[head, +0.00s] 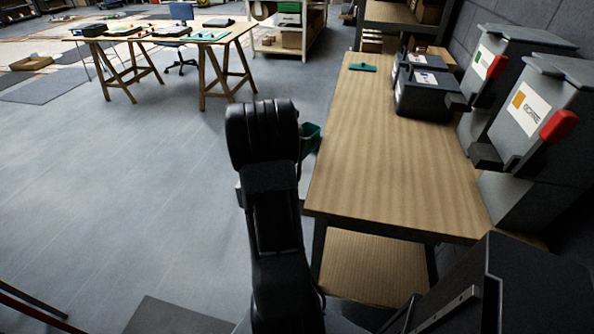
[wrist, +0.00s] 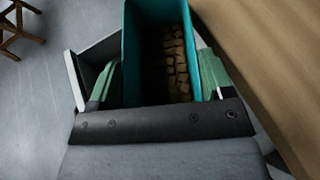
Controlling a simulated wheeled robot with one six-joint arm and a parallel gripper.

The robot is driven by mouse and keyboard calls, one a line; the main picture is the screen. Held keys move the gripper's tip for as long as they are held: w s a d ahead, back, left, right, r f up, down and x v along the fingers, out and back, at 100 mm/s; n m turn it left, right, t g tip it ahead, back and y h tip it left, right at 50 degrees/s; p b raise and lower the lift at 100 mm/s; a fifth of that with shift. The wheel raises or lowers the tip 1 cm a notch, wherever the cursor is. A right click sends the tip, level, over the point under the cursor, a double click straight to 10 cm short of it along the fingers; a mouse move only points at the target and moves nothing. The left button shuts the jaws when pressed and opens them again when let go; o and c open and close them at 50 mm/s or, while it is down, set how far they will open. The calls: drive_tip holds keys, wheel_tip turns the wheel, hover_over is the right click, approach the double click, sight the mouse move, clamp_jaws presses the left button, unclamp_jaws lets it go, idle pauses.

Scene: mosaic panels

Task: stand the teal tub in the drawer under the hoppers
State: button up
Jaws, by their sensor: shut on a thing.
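The teal tub (wrist: 131,45) is between the two green-padded fingers of my gripper (wrist: 158,62) in the wrist view, and the gripper is shut on it. The tub is open at the top and holds several brown chunks (wrist: 178,60). In the head view the tub (head: 311,134) shows partly behind my arm, beside the left edge of the table and apart from the floor as far as I can see. Two grey hoppers (head: 545,110) with red handles stand at the right. I cannot make out a drawer under them.
The wooden table (head: 400,170) runs along the right, with dark labelled boxes (head: 428,95) and a small teal item (head: 362,67) on it. A trestle desk (head: 165,40) and blue chair (head: 180,12) stand far left. The floor at left is open.

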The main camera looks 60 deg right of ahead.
wheel_tip(320, 180, down, 13)
drive_tip(key=shift+r+b, duration=0.2)
drive_tip(key=shift+b, duration=0.4)
drive_tip(key=shift+f+b, duration=0.25)
drive_tip(key=shift+b, duration=0.05)
drive_tip(key=o, duration=1.2)
drive_tip(key=shift+r+p, duration=0.25)
drive_tip(key=shift+p, duration=0.05)
drive_tip(key=a+r+m+t+y, duration=0.1)
drive_tip(key=a+r+m+y, duration=0.3)
drive_tip(key=a, duration=1.2)
drive_tip(key=s+a+r+m+t+y, duration=0.1)
drive_tip(key=a+r+m+y, duration=0.4)
drive_tip(key=a, duration=1.1)
drive_tip(key=s+a+r+m+t+y, duration=0.1)
drive_tip(key=a+r+m+y, duration=0.3)
drive_tip(key=a, duration=1.2)
wheel_tip(320, 180, up, 2)
drive_tip(key=m+t, duration=0.1)
drive_tip(key=m, duration=0.3)
drive_tip(key=shift+y, duration=0.3)
